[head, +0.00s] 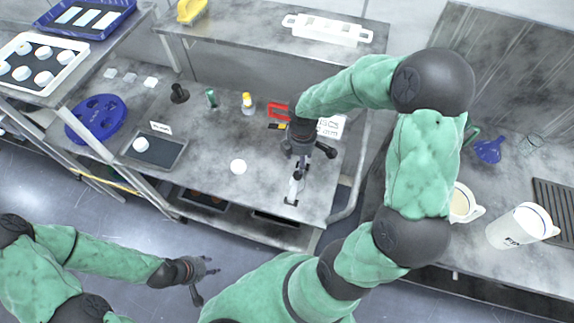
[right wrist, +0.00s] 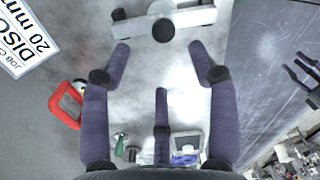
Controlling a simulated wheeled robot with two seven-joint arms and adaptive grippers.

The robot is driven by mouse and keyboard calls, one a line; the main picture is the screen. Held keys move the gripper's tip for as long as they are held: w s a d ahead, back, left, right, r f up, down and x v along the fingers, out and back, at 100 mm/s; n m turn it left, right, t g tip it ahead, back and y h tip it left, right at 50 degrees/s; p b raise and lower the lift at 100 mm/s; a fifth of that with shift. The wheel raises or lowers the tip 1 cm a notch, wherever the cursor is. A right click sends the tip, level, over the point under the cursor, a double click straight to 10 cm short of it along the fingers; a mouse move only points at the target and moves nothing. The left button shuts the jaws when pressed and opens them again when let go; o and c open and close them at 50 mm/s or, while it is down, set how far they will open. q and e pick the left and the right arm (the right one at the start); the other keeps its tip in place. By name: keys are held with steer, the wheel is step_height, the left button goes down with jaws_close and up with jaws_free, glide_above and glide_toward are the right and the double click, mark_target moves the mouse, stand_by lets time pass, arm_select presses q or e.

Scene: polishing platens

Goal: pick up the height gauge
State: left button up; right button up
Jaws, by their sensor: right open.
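The height gauge (head: 294,188) is a small silver-grey device with dark parts, on the grey bench near its front edge. In the right wrist view its pale bar and round dark knob (right wrist: 163,30) show at the top, just beyond the fingertips. My right gripper (head: 307,163) is above the gauge and hides part of it. Its fingers (right wrist: 160,62) are spread with nothing between them, and I see no contact with the gauge. My left gripper (head: 210,272) has its fingers spread and is empty, off the bench over the floor at the lower left.
A red-framed object (head: 279,110) and a printed card (head: 331,126) lie behind my right gripper. A dark tray (head: 166,153), blue holed plate (head: 80,126) and small bottles stand further left. A white pitcher (head: 512,229) stands on the right bench.

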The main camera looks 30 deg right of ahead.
mark_target(298, 174)
steer(key=shift+s+d+f, duration=0.1)
steer(key=shift+s, duration=0.15)
step_height(298, 174, down, 5)
steer(key=shift+w+f+b, duration=0.1)
steer(key=shift+b, duration=0.6)
steer(key=shift+w+a+f+b, duration=0.1)
steer(key=shift+f+b, duration=0.15)
steer(key=shift+f, duration=0.6)
steer(key=shift+s+a+f+b, duration=0.1)
steer(key=shift+f+b, duration=0.2)
steer(key=shift+f, duration=0.55)
steer(key=shift+w+a+f+b, duration=0.1)
steer(key=shift+f+b, duration=0.15)
steer(key=shift+f, duration=0.6)
steer(key=shift+r, duration=0.1)
jaws_close()
